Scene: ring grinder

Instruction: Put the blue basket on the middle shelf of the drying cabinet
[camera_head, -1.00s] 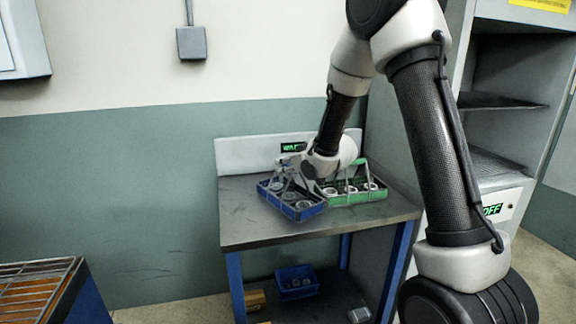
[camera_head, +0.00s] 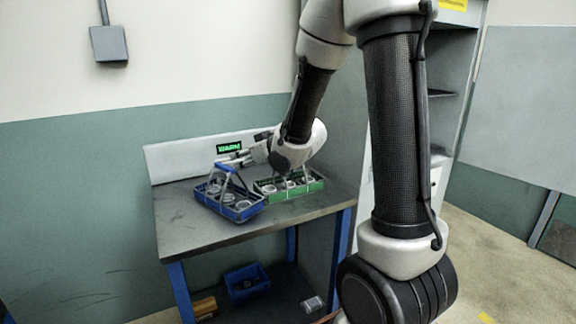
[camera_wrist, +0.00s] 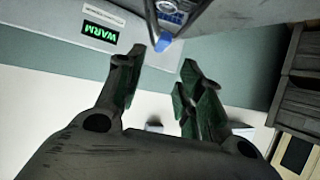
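The blue basket (camera_head: 243,214), holding several rings and with a raised handle, sits on the metal table in the head view. My gripper (camera_head: 238,158) is just above and behind the handle in the head view. In the wrist view my gripper (camera_wrist: 164,60) has its fingers apart, with nothing held between them. The drying cabinet (camera_head: 455,75) stands at the right; my arm hides much of it, and a shelf (camera_head: 440,93) shows in its open upper part.
A green basket (camera_head: 312,187) with rings stands right beside the blue one. A sign reading WARM (camera_head: 229,147) is on the table's backboard. A blue bin (camera_head: 246,283) is on the lower shelf. Floor at the right is open.

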